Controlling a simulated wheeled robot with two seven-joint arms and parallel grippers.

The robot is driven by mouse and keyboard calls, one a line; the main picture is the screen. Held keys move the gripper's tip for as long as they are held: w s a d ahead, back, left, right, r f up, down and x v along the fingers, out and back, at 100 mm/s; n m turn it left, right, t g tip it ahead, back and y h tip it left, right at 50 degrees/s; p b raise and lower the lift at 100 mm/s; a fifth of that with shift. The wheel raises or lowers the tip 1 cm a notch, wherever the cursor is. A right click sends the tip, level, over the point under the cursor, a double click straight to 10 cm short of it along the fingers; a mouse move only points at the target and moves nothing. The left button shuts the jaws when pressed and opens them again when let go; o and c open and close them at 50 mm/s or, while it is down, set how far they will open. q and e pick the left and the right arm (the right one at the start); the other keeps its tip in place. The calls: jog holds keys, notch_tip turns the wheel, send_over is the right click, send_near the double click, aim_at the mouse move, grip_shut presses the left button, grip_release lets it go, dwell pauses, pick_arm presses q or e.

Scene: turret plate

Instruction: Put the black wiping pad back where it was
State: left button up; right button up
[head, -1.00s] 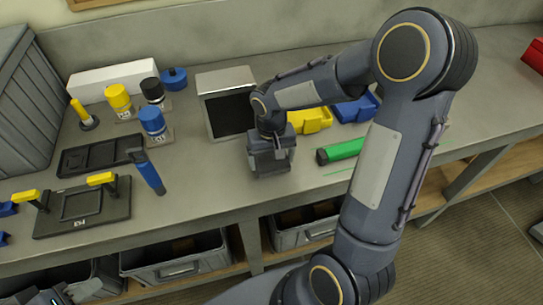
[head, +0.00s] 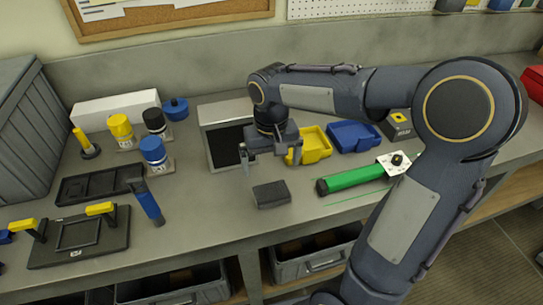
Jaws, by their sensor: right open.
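The black wiping pad (head: 271,195) is a small dark block lying flat on the grey bench, near its front edge. My right gripper (head: 271,164) is open and empty above and slightly behind the pad, its two fingers pointing down and apart from it. My left gripper is not in view.
Yellow (head: 314,147) and blue (head: 352,135) bins are behind right; a green cylinder (head: 352,179) lies right. A blue-handled tool (head: 148,205) and black tray (head: 90,186) are left. Bench around the pad is clear.

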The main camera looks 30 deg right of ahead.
jog(key=s+a+t+y, duration=0.2)
jog(key=s, duration=0.6)
jog(key=s+a+r+n+t+y, duration=0.1)
jog(key=s+a+t, duration=0.1)
jog(key=s, duration=0.7)
jog(key=shift+t+y, duration=0.4)
jog(key=shift+t, duration=0.4)
jog(key=shift+r, duration=0.2)
